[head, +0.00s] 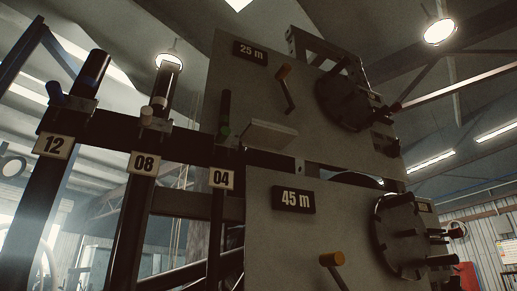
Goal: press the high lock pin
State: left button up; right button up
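I look up at a tall machine with two grey panels. The upper panel (235,95) bears a "25 m" plate (250,52), a lever with an orange knob (284,71) and a dark round disc (345,97) with several studs. The lower panel (275,235) bears a "45 m" plate (293,200), another orange-knobbed lever (331,258) and a second studded disc (405,235). No part in view is clearly marked as the high lock pin, so I cannot tell which it is. Neither of my grippers is in view.
Black upright tubes stand at the left with plates "12" (52,145), "08" (144,163) and "04" (221,179). A pale block (270,134) juts out between the panels. A lit ceiling lamp (439,31) hangs at the upper right. A red box (468,275) stands at the lower right.

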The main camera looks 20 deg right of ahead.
aim_at(455, 233)
jog(key=z, duration=1.8)
